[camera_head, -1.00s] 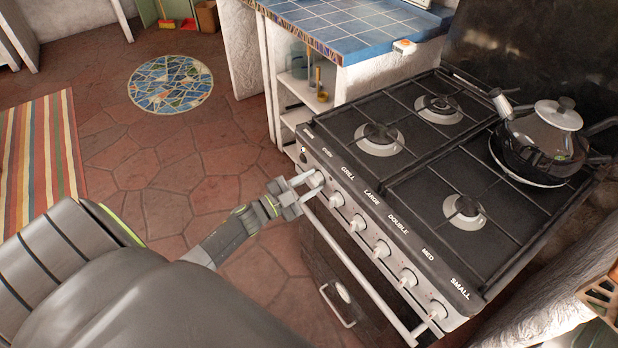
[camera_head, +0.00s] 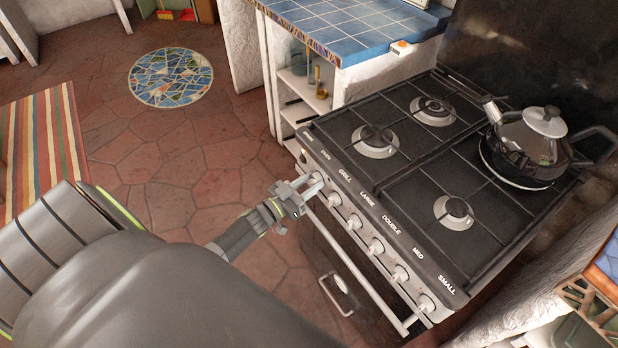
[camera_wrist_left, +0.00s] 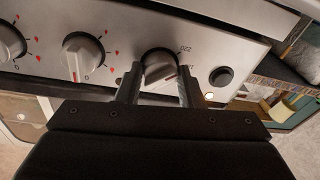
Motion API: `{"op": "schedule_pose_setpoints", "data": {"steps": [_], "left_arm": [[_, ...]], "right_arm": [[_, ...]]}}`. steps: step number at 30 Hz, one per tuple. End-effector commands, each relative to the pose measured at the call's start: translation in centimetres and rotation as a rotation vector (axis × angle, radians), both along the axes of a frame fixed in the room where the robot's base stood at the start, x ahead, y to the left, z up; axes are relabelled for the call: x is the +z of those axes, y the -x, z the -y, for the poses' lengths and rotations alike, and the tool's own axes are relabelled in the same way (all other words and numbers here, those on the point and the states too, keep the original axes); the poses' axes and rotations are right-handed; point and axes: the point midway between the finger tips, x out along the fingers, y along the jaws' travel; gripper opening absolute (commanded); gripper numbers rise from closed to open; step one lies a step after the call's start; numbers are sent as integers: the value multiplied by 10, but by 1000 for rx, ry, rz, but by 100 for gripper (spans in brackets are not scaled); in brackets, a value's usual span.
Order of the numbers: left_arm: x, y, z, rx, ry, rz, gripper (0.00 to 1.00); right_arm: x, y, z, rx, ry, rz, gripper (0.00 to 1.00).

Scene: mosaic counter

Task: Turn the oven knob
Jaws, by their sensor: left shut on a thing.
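The oven knob (camera_head: 316,179) is the leftmost of the row of pale knobs on the stove front, under the OVEN label. My left gripper (camera_head: 309,187) is at this knob, its fingers on either side of it. In the left wrist view the oven knob (camera_wrist_left: 160,68) sits between the two dark fingers, shut on it. Its red pointer line slants, and numbers show on the panel beside it. Part of the knob is hidden by the fingers. My right gripper is not in view.
More knobs (camera_head: 354,221) continue along the panel. The oven door handle bar (camera_head: 357,268) runs just below them. A black button (camera_wrist_left: 222,76) is beside the oven knob. A kettle (camera_head: 533,140) stands on a back burner. A blue-tiled counter (camera_head: 350,25) adjoins the stove.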

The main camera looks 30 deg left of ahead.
Motion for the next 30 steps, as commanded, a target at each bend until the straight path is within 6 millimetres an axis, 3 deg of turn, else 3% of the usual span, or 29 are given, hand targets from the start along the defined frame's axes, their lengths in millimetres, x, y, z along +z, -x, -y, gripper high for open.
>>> {"op": "schedule_pose_setpoints", "data": {"steps": [9,25,26,30], "left_arm": [[-2,2,0,2,105,-50,11],[-3,2,1,2,126,-58,11],[-3,2,1,2,126,-57,38],[-2,1,1,1,126,-56,55]], "right_arm": [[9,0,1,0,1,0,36],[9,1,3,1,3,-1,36],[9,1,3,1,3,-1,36],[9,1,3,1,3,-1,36]]}}
